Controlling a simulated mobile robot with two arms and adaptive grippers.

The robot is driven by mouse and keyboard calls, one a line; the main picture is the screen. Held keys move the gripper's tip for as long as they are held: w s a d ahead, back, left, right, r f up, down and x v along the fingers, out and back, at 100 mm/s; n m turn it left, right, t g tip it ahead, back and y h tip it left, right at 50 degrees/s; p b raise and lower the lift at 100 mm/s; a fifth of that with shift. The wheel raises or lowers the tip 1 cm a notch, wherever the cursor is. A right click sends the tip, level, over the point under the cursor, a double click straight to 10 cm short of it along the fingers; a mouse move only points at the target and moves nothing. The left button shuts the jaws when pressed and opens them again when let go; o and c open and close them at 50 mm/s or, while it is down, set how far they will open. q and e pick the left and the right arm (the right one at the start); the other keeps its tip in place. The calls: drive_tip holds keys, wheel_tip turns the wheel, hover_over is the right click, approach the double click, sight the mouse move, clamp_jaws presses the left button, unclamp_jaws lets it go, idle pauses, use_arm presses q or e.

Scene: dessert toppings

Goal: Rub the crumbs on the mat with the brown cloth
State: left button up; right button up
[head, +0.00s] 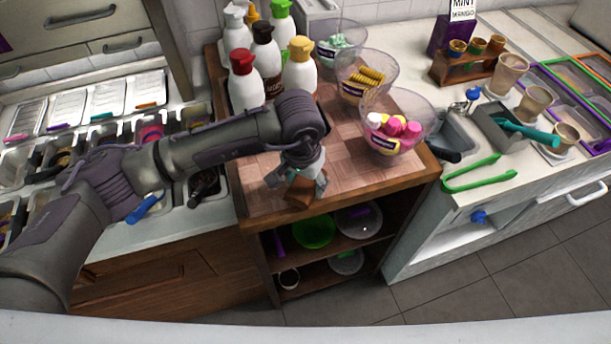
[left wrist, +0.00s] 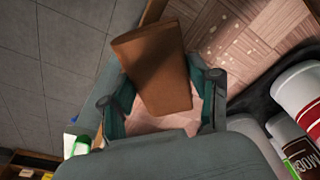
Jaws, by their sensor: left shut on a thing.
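The checkered pinkish-brown mat (head: 347,170) covers the top of the wooden island; part of it shows in the left wrist view (left wrist: 278,45). Pale crumbs (left wrist: 232,30) lie scattered on it there; I cannot make them out in the head view. My left gripper (head: 298,180) is shut on the brown cloth (head: 299,195), low over the front of the mat. In the left wrist view the cloth (left wrist: 155,70) sticks out between the fingers (left wrist: 163,98), clear of the crumbs. I cannot tell whether it touches the mat. My right gripper is out of view.
Several sauce bottles (head: 245,82) stand at the mat's back left. Clear bowls of toppings line its right side, the nearest holding pink and white sweets (head: 395,128). Green tongs (head: 472,173) lie on the right counter. Open shelves (head: 330,262) are below the mat's front edge.

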use_arm(q)
drive_tip(key=shift+f+b, duration=1.1)
drive_tip(key=shift+b, duration=0.15)
idle(0.6)
